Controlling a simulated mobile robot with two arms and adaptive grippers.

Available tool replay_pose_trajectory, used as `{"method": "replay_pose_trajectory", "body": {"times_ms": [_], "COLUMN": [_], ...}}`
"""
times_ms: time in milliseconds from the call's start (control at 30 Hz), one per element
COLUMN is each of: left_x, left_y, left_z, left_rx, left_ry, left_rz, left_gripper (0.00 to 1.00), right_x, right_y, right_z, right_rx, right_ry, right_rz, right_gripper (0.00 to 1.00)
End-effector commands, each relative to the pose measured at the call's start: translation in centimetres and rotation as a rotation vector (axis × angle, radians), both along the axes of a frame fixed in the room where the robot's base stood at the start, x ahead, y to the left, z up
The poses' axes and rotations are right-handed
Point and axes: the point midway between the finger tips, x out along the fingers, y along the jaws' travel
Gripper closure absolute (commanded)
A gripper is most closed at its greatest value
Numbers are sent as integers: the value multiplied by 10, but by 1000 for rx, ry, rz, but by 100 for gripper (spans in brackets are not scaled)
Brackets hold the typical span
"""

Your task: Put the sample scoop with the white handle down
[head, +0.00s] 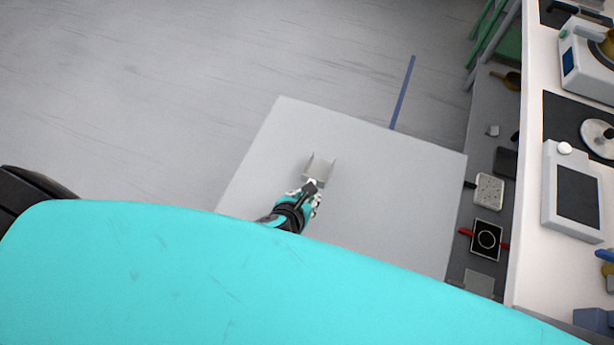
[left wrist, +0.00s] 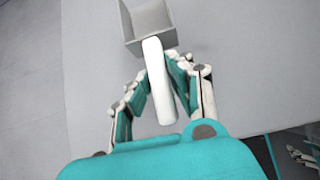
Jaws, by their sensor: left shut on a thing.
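The sample scoop (head: 319,168) has an open, square grey metal pan and a white handle. In the left wrist view its pan (left wrist: 150,20) is at the top and its white handle (left wrist: 159,90) runs down between the fingers. My left gripper (head: 311,188) is shut on the handle, and it also shows in the left wrist view (left wrist: 158,72). The scoop is over the light grey tabletop (head: 390,190); I cannot tell whether it touches it. Part of what looks like my right gripper (left wrist: 303,156) shows at the lower right corner, too small to read.
The tabletop around the scoop is bare. On the right, a dark bench strip holds a speckled block (head: 489,191) and a black square piece with red handles (head: 487,240). Beyond it, a white bench carries a scale-like device (head: 578,195). A blue line (head: 403,92) marks the floor.

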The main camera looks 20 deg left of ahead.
Motion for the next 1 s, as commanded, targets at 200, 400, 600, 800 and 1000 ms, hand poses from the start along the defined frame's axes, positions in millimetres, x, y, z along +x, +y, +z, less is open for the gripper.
{"method": "replay_pose_trajectory", "body": {"times_ms": [200,400,600,800,1000], "left_x": [42,57,61,62,62], "left_y": [12,17,18,18,18], "left_z": [-3,-5,-33,-42,-42], "left_rx": [-1,-1,0,-1,-1], "left_ry": [-1,-1,5,1,1], "left_rz": [1,1,2,0,0], "left_gripper": [100,100,100,100,100], "right_x": [-1,-1,0,0,0], "right_y": [1,3,7,7,7], "right_z": [4,6,4,4,4], "right_rx": [1,4,8,8,8], "right_ry": [1,1,1,0,-1], "right_rz": [3,3,2,2,2], "right_gripper": [57,57,57,57,57]}}
